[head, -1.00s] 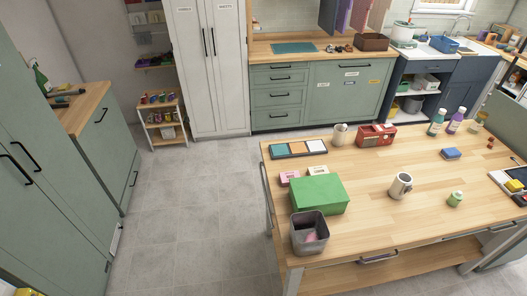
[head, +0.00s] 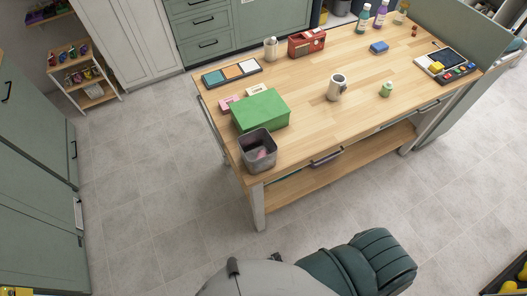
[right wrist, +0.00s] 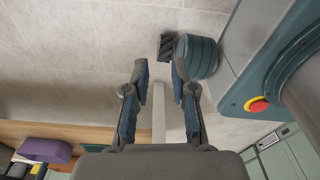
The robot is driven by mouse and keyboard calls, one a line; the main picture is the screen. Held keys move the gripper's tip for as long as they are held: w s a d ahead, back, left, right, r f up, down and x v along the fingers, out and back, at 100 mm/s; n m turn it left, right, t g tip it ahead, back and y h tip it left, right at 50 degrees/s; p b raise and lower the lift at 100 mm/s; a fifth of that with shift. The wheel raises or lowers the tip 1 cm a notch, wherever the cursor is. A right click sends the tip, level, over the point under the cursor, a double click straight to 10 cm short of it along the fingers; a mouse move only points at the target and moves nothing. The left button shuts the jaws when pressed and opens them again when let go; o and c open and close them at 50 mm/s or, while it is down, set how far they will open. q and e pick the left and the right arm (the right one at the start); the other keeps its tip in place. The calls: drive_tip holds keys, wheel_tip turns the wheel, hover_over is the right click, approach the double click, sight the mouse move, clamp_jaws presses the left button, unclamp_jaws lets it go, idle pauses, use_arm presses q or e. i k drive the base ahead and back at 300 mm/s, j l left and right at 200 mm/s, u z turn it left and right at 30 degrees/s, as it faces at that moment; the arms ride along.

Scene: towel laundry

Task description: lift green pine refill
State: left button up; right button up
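My left gripper is not in view.
A green box (head: 262,110), a grey bin (head: 258,151) and a red device (head: 306,42) stand on the table. A blue block (head: 379,48) and a tray with colored parts (head: 447,64) lie farther right. The table's front middle is clear. A dark crate (head: 508,277) sits bottom right.

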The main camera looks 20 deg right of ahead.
sight(386, 90)
drive_tip(key=z, duration=1.85)
drive_tip(key=i+l+u, duration=0.15)
drive_tip(key=i+l, duration=0.25)
